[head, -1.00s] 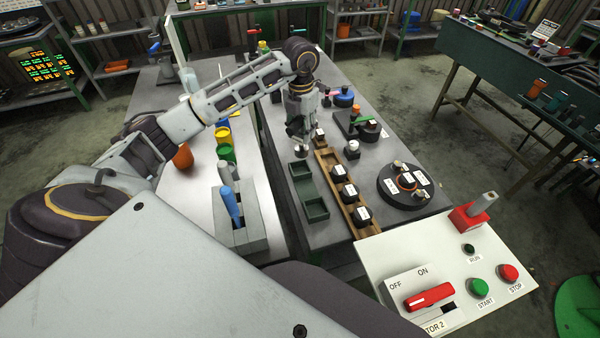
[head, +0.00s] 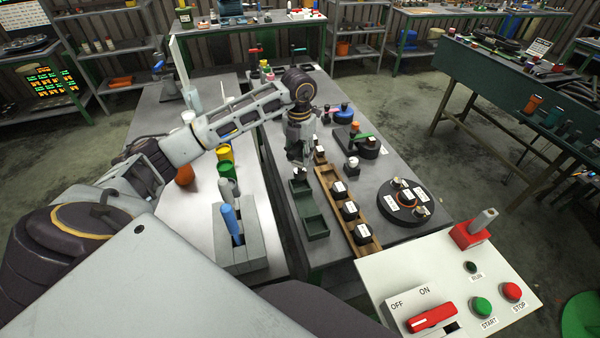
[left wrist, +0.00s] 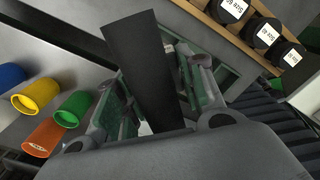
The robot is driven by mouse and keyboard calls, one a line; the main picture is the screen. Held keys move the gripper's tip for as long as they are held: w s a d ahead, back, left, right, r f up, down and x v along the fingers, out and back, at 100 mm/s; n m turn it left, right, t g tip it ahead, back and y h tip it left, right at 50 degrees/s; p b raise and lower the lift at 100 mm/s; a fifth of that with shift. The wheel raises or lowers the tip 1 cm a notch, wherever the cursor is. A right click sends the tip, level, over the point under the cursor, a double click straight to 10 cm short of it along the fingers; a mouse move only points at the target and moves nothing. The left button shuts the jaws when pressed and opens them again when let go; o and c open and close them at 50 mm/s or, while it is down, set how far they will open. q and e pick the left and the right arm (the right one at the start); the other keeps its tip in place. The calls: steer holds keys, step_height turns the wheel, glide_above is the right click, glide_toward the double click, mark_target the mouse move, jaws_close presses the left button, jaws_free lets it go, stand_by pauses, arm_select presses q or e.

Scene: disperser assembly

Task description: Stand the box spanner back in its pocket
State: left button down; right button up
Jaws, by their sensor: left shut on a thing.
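My left gripper (head: 299,158) hangs over the far end of the green two-pocket tray (head: 309,208). It is shut on a small piece with a pale, partly dark lower end (head: 300,173), which I take to be the box spanner. That end is at the tray's far pocket; I cannot tell whether it is inside or above it. The near pocket looks empty. In the left wrist view a dark flat-sided bar (left wrist: 145,75) stands between the fingers and hides much of what is below. My right gripper is not in view.
A wooden rack (head: 372,249) with labelled black-topped pieces runs close beside the tray on the right. A round black fixture (head: 405,221) stands farther right. A grey slotted block (head: 243,252) and coloured cups (head: 225,153) are on the left bench.

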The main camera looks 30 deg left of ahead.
mark_target(300, 169)
arm_select(q)
steer(key=shift+f, duration=1.75)
steer(key=shift+f, duration=0.1)
step_height(300, 169, down, 2)
steer(key=shift+f+p, duration=0.1)
steer(key=shift+p, duration=0.4)
steer(key=shift+f, duration=0.7)
steer(key=c, duration=1.3)
jaws_free()
steer(key=shift+f, duration=0.2)
steer(key=shift+c, duration=0.2)
steer(key=o, duration=0.4)
steer(key=shift+o, duration=0.2)
